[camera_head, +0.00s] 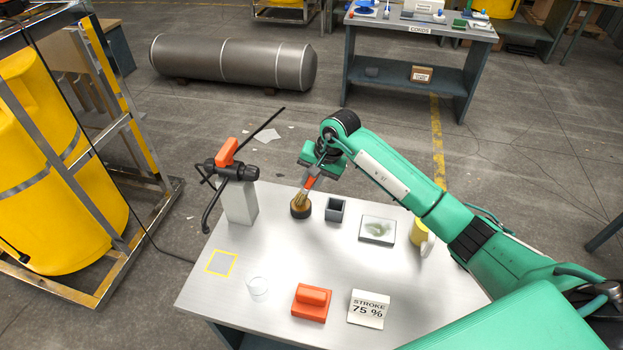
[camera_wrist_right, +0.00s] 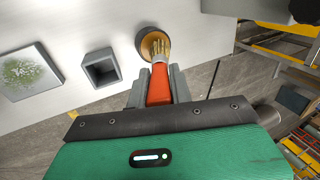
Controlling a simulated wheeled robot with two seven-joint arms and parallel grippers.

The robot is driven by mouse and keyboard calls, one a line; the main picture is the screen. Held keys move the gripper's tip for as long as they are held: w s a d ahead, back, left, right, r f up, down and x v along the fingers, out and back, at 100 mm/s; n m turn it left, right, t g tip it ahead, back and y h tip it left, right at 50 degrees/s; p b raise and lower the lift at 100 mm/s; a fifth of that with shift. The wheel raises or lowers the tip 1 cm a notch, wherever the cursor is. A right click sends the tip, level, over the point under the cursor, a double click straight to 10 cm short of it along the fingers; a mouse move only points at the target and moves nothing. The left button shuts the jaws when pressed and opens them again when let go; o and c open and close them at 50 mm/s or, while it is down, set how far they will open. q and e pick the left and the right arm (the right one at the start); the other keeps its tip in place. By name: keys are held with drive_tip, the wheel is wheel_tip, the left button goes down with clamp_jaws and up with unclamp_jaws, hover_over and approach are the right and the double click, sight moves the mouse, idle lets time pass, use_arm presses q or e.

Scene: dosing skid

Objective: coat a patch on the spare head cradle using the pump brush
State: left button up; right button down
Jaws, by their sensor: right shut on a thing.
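The brush has an orange handle and tan bristles and shows in the head view (camera_head: 302,195) and the right wrist view (camera_wrist_right: 159,84). My right gripper (camera_head: 313,176) is shut on its handle. The bristles are down at the mouth of a small round pot with a dark amber inside (camera_head: 300,211); the wrist view shows the pot (camera_wrist_right: 145,38) too. I cannot tell how deep the bristles reach. A pale upright block (camera_head: 240,206) at the table's back left carries a black and orange pump head (camera_head: 229,160); it looks like the spare head cradle. My left gripper is out of view.
The table's middle is clear.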

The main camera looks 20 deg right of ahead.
drive_tip(key=shift+f+b, duration=0.3)
drive_tip(key=shift+f, duration=0.05)
drive_tip(key=shift+b, duration=0.45)
idle(2.0)
drive_tip(key=shift+r+p, duration=0.3)
drive_tip(key=shift+r, duration=0.6)
drive_tip(key=shift+r+p, duration=0.6)
drive_tip(key=shift+r, duration=2)
